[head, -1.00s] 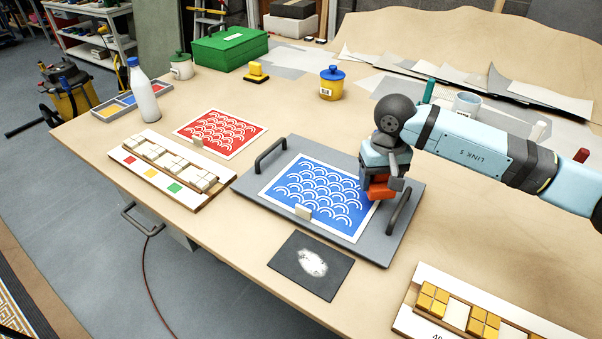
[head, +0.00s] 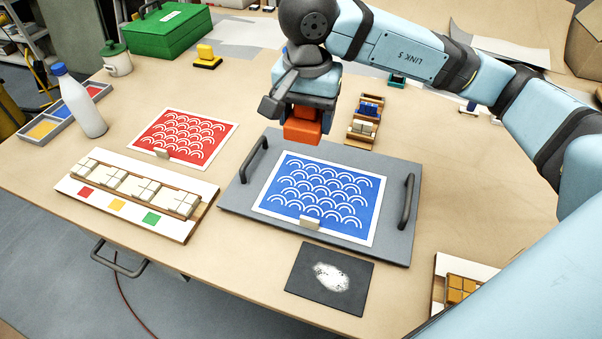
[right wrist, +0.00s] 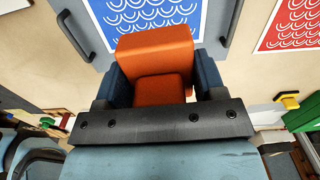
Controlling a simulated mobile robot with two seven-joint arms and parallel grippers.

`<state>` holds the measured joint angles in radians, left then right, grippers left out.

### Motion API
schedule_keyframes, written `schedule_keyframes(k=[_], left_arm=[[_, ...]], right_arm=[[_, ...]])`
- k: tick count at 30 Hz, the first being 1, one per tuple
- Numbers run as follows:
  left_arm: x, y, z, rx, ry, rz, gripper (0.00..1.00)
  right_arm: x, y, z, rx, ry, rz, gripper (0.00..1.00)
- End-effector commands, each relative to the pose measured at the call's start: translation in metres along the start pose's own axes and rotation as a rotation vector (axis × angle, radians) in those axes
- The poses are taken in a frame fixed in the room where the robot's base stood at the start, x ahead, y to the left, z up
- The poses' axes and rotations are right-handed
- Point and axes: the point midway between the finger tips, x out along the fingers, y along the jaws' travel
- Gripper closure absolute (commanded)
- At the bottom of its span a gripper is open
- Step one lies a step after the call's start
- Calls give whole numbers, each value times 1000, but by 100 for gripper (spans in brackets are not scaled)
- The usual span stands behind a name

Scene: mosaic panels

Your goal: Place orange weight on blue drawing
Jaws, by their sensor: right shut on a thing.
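The blue drawing (head: 325,200) lies on a grey board (head: 240,195) with two dark handles, with a small pale block (head: 309,222) on its front edge. My left gripper is not in view.
A red drawing (head: 183,138) lies to the left, behind a tile rack (head: 130,205). A dark plate with white powder (head: 330,278) lies in front of the board. A wooden holder (head: 364,125) stands behind the board. A white bottle (head: 82,105) stands at far left.

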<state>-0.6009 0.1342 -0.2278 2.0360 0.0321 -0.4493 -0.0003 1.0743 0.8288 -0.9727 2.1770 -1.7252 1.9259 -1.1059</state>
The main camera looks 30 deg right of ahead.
Motion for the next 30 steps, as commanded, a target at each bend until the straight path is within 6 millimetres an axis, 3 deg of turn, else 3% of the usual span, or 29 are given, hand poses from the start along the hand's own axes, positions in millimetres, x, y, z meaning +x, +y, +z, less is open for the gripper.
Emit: schedule_keyframes(k=[5,8,21,24,30], left_arm=[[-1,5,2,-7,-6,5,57],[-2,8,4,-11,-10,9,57],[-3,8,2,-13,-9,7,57],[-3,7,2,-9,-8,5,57],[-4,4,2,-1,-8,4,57]], right_arm=[[-1,7,5,48,5,3,79],[16,8,5,53,4,5,79],[124,8,4,51,4,4,79],[140,8,4,50,4,3,79],[152,7,4,50,6,0,79]])
